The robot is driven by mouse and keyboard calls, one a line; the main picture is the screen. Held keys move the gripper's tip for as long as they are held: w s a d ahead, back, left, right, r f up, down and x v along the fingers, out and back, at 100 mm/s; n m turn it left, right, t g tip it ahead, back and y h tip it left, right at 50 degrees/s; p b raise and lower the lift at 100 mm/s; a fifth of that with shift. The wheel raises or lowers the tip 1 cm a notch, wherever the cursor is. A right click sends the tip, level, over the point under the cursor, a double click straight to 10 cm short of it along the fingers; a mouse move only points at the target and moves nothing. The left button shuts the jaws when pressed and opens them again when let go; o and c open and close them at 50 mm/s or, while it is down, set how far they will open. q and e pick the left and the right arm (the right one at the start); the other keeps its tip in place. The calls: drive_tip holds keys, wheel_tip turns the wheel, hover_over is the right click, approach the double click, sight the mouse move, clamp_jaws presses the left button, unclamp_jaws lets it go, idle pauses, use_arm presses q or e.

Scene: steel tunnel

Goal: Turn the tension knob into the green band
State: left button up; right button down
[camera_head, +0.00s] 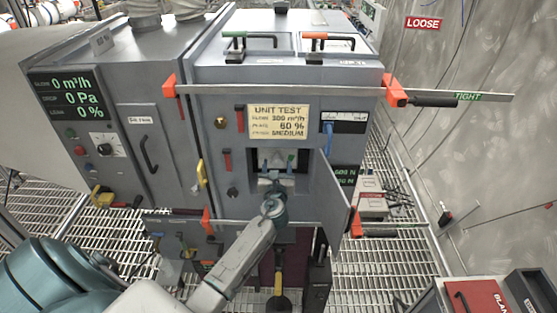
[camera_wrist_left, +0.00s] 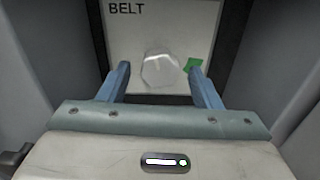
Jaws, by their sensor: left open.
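In the left wrist view the pale, faceted tension knob (camera_wrist_left: 160,72) sits on a light panel marked BELT. A faint white mark on it points about upward. The green band (camera_wrist_left: 192,64) is a small patch at the knob's upper right, partly behind the right finger. My left gripper (camera_wrist_left: 159,75) is open, with one blue finger on each side of the knob; I see gaps and cannot tell any touch. In the head view my left gripper (camera_head: 277,165) reaches into an open compartment of the grey cabinet (camera_head: 280,80); the knob is too small to make out there.
An open door (camera_head: 333,195) stands right of the compartment. A long bar (camera_head: 300,90) with orange clamps crosses above, its handle near the TIGHT label (camera_head: 467,97). A LOOSE sign (camera_head: 423,23) is on the wall. Compartment walls are close on both sides of the gripper.

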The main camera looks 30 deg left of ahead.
use_arm(q)
drive_tip(key=shift+x, duration=1.35)
drive_tip(key=c, duration=1)
drive_tip(key=shift+n, duration=0.4)
drive_tip(key=n+b, duration=0.3)
drive_tip(key=n, duration=0.1)
drive_tip(key=shift+f+n, duration=0.1)
drive_tip(key=shift+n, duration=0.2)
drive_tip(key=n+b, duration=0.3)
drive_tip(key=n, duration=0.2)
drive_tip(key=shift+n, duration=0.4)
